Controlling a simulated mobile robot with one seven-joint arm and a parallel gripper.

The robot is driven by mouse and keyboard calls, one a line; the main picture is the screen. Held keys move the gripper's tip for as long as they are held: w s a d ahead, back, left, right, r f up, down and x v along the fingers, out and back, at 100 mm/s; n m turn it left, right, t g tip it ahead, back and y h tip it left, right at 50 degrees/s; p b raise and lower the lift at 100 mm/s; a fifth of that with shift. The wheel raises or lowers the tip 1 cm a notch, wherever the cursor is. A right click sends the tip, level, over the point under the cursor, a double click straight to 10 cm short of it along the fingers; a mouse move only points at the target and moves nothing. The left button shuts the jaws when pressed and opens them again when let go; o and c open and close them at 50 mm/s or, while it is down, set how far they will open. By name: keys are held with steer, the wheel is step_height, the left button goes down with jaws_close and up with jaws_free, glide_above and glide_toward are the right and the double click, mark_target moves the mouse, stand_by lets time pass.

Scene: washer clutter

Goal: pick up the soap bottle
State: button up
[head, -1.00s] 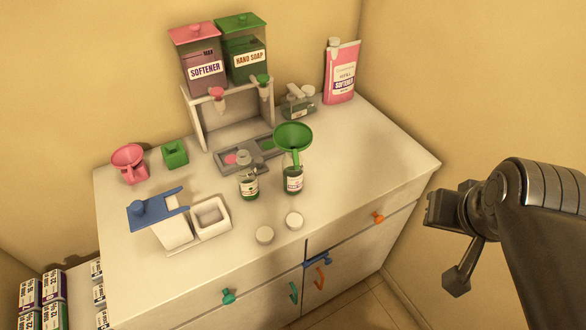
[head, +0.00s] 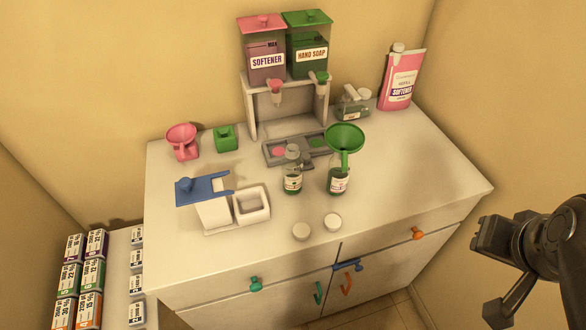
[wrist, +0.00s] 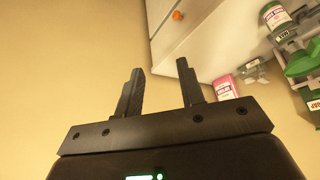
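Two small clear bottles with green contents stand upright on the white counter. The left bottle (head: 292,184) has a greyish-white top and a label with a green edge. The right bottle (head: 339,184) has a green funnel (head: 345,137) standing in its mouth. The labels are too small to read, so I cannot tell which is the soap bottle. My gripper (head: 476,238) is off the counter's right front corner, well apart from both bottles. In the wrist view my gripper (wrist: 159,72) is open, with nothing between its fingers.
Softener (head: 266,62) and hand soap (head: 312,55) dispensers stand on a rack at the back. A pink refill pouch (head: 401,82) is at the back right. The counter's right side is clear.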

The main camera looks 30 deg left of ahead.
steer(key=shift+o, duration=0.4)
steer(key=o, duration=0.8)
steer(key=shift+c, duration=0.2)
steer(key=shift+w, duration=0.1)
